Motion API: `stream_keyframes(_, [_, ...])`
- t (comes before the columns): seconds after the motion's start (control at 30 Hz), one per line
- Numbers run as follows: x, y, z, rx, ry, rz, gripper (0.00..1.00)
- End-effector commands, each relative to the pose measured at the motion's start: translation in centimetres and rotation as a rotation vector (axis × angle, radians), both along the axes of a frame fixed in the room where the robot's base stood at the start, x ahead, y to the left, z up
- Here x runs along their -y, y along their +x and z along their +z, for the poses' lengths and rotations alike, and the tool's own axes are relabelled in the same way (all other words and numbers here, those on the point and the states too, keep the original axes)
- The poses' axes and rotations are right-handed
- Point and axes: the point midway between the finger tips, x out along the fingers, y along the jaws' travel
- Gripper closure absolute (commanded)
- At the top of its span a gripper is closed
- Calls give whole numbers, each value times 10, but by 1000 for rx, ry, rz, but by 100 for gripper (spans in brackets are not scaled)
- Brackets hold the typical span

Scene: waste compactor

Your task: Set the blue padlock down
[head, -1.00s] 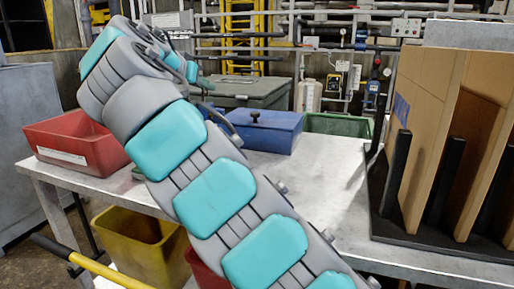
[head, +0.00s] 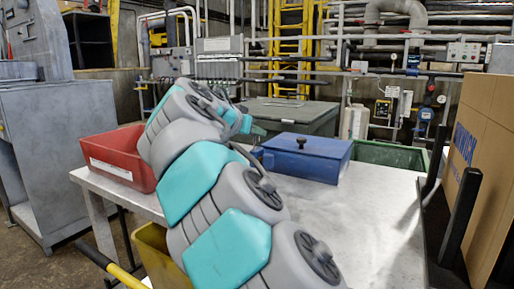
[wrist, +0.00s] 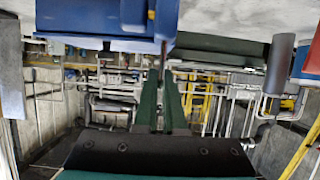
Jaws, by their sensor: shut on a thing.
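My gripper (wrist: 161,76) shows in the wrist view as two dark green fingers close together, their tips pointing up the picture. It is shut on the blue padlock (wrist: 134,12). The padlock looks like a darker blue piece with small yellow marks at the top of that view, with a thin brownish bar running from it towards the fingertips. It overlaps the blue box behind, so its outline is hard to make out. In the head view my gripper is mostly hidden behind my arm, left of the blue box and above the table. Whether the padlock touches anything is unclear.
A lidded blue box (head: 308,158) stands on the grey table (head: 345,222). A red bin (head: 122,158) is at the left, a green bin (head: 390,155) behind right, a grey-green chest (head: 290,113) behind. Cardboard panels (head: 478,170) stand at the right. The table's front middle is clear.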

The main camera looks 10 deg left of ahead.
Motion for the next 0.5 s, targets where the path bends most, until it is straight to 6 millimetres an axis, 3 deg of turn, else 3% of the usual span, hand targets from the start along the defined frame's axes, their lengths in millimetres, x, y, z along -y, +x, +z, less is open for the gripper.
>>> stream_keyframes(0.27, [1,0,-9,2,1,-1,100])
stream_keyframes(0.5, [0,-1,-32,2,0,0,100])
